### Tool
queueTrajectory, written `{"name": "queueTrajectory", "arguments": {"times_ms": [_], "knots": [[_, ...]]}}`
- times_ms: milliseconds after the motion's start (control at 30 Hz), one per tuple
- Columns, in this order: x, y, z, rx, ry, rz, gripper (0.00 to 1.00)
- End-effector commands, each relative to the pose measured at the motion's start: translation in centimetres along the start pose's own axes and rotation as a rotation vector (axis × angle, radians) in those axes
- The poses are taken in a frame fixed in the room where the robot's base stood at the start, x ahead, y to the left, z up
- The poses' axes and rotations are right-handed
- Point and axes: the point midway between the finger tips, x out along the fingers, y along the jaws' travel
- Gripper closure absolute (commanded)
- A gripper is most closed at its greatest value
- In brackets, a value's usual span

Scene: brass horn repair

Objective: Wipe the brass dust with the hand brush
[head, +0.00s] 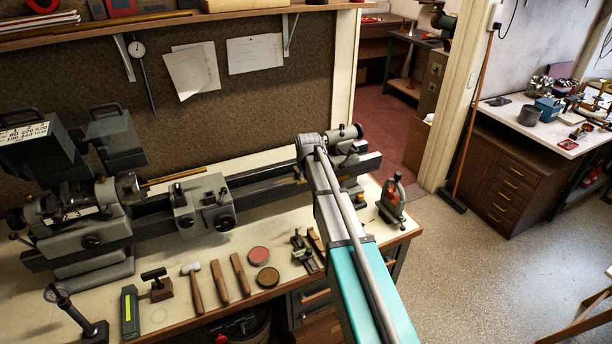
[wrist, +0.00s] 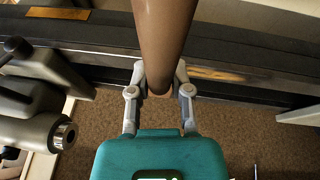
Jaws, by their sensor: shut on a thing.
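In the wrist view my gripper (wrist: 160,82) is shut on the end of a thick, smooth brown handle (wrist: 165,35), which I take for the hand brush's. The handle runs away from the fingers to the top edge of that view. Its bristles are out of the picture. The gripper is over the dark lathe bed (wrist: 105,38). I cannot make out any brass dust for certain; a brassy streak (wrist: 228,74) lies along the bed in the wrist view.
The lathe (head: 260,192) spans the bench, with its carriage (head: 205,205) left of my arm and tailstock (head: 347,143) behind it. A mallet (head: 194,285), wooden sticks (head: 217,283) and round tins (head: 259,256) lie along the front. A small red-and-grey device (head: 393,200) stands at the bench's right end.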

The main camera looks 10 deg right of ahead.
Motion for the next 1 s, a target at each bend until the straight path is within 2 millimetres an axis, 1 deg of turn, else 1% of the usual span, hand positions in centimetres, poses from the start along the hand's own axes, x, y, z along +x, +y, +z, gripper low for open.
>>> {"name": "queueTrajectory", "arguments": {"times_ms": [533,667,1000], "knots": [[-0.5,-3.1,-0.5,-0.002,-0.001,-0.001,1.00],[-0.6,-3.4,-0.5,-0.001,0.000,0.000,1.00],[-0.6,-3.4,-0.5,0.000,0.000,0.000,1.00]]}}
